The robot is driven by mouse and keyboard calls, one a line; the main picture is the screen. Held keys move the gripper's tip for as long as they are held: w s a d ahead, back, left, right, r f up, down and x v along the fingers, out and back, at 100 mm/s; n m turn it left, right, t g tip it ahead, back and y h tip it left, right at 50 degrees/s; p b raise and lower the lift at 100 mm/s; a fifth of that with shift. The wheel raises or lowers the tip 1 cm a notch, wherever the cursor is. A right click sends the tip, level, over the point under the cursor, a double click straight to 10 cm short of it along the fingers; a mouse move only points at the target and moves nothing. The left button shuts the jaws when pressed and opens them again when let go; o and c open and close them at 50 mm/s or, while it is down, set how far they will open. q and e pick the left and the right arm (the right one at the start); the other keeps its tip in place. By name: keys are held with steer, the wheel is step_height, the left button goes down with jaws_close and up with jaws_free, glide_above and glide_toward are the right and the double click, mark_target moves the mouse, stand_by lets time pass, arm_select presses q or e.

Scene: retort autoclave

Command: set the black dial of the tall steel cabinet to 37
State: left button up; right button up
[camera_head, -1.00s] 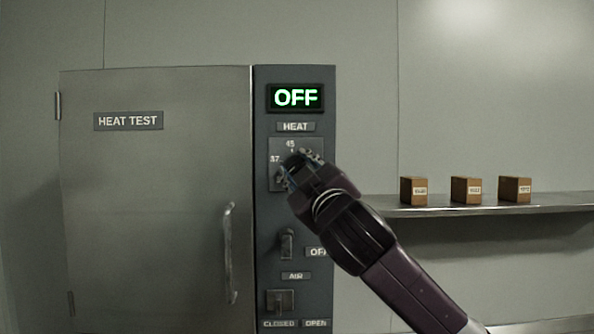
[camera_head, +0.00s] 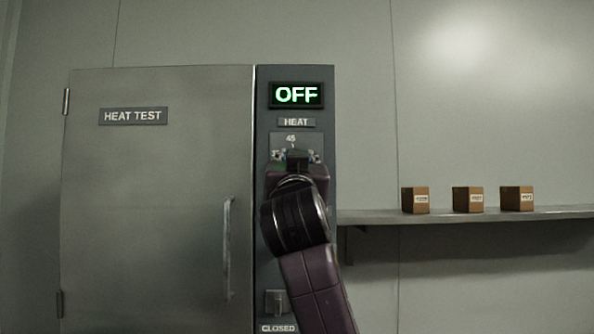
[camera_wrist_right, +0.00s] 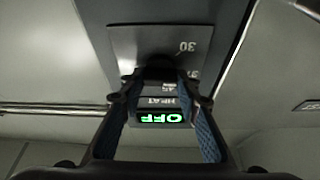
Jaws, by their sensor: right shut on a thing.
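The tall steel cabinet (camera_head: 160,210) has a HEAT TEST door and a dark control panel on its right side. In the right wrist view the gripper (camera_wrist_right: 160,82) is shut on the black dial (camera_wrist_right: 160,64), a finger on each side. A 30 mark and a partly hidden mark show beside it. The pointer's exact setting cannot be told. The display (camera_head: 296,95) reads OFF. My left gripper is not in view.
My right arm covers the switch under the dial. A lower switch (camera_head: 277,302) sits above the CLOSED label. The long door handle (camera_head: 228,250) stands close left of the panel. A wall shelf (camera_head: 540,212) with three brown boxes (camera_head: 467,200) is at the right.

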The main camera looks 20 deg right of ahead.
steer(key=shift+m+g+h, duration=0.3)
steer(key=shift+m+h, duration=0.4)
steer(key=shift+m, duration=0.9)
steer(key=shift+b, duration=0.3)
steer(key=o, duration=1.2)
steer(key=shift+c, duration=0.2)
steer(key=v, duration=1.2)
